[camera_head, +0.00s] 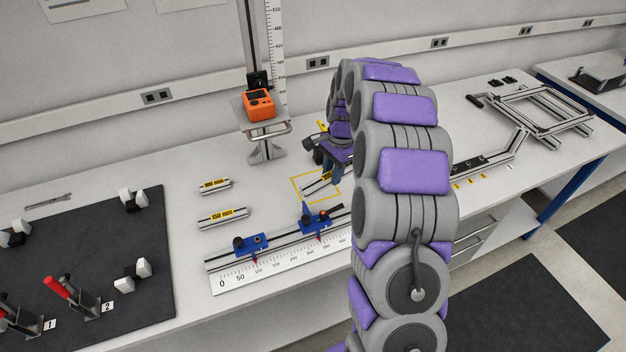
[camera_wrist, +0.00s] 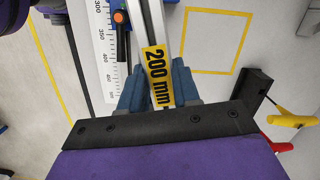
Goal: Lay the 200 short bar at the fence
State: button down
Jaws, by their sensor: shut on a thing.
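The short bar (camera_wrist: 148,18), silver with a yellow "200 mm" label, is between the blue fingers of my gripper (camera_wrist: 158,78) in the wrist view. My gripper is shut on it near the label. In the head view the bar (camera_head: 315,188) shows at the front edge of a yellow outlined square, partly hidden by my gripper (camera_head: 334,172). The fence appears to be the long rail (camera_head: 283,243) behind a white ruler (camera_head: 272,267). The bar runs roughly along the ruler (camera_wrist: 105,45) in the wrist view, apart from it. Its height is unclear.
Two blue stops (camera_head: 251,247) (camera_head: 318,224) with knobs sit on the rail. Two other labelled bars (camera_head: 214,186) (camera_head: 222,217) lie behind its left part. An orange device (camera_head: 259,105) stands at the back. A dark mat (camera_head: 90,245) with clamps is at left.

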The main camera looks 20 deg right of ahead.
jog(key=d+m, duration=0.2)
jog(key=shift+d+r, duration=0.2)
jog(key=shift+d, duration=0.1)
jog(key=shift+m, duration=0.3)
jog(key=shift+f+b, duration=2.7)
jog(key=shift+f, duration=3.65)
jog(key=shift+f+p, duration=0.4)
jog(key=shift+f, duration=0.1)
jog(key=c, duration=0.7)
grip_release()
jog(key=shift+c, duration=0.2)
